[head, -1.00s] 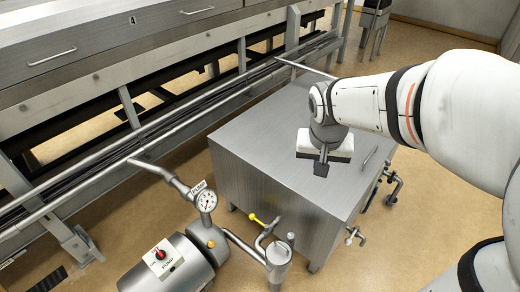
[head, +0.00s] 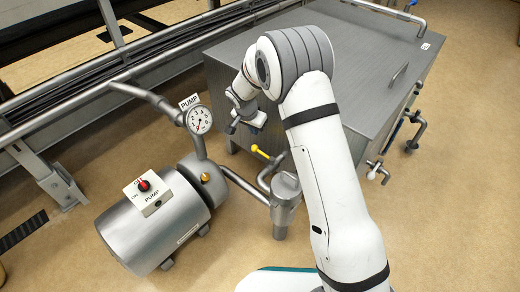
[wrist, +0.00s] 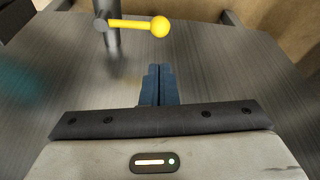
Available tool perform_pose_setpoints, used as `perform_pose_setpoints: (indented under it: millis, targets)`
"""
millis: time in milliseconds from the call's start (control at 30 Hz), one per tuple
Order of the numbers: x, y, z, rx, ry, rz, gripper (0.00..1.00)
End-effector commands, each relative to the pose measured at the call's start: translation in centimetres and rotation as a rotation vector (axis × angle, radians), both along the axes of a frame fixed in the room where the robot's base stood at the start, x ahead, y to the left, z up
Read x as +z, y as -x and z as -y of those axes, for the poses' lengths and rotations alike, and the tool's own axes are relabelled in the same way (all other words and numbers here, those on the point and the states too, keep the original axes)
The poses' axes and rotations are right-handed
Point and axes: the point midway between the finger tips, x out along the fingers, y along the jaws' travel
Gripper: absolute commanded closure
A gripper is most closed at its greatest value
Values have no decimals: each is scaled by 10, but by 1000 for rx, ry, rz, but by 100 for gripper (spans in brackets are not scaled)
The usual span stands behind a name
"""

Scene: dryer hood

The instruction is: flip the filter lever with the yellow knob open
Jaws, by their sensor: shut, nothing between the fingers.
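The filter lever is a short yellow bar with a round yellow knob (head: 255,148). In the head view it sits by the pipe between the pump and the steel tank. In the wrist view the yellow knob (wrist: 160,27) is at the top middle, and the bar runs left from it to a dark pivot on a grey pipe. My gripper (wrist: 157,70) is shut and empty, its fingertips just below the knob in the wrist picture and apart from it. In the head view my gripper (head: 232,127) is above and left of the knob, partly hidden by my arm.
A grey pump (head: 160,225) with a red switch and a pressure gauge (head: 199,120) stand left of the lever. A metal canister (head: 285,190) stands just right of it. The steel tank (head: 370,50) is behind. Floor is open at the front.

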Motion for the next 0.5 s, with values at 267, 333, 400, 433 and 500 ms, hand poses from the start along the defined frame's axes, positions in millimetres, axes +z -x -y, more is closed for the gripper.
perform_pose_setpoints:
  millis: [267,333,400,433,500]
  targets:
    - [-1,0,-1,-1,-1,1,100]
    - [-2,0,-1,-1,0,0,100]
    - [-6,-1,-1,-1,0,0,100]
    - [-9,-1,0,-1,0,-1,100]
    - [-18,-3,1,-1,1,-3,100]
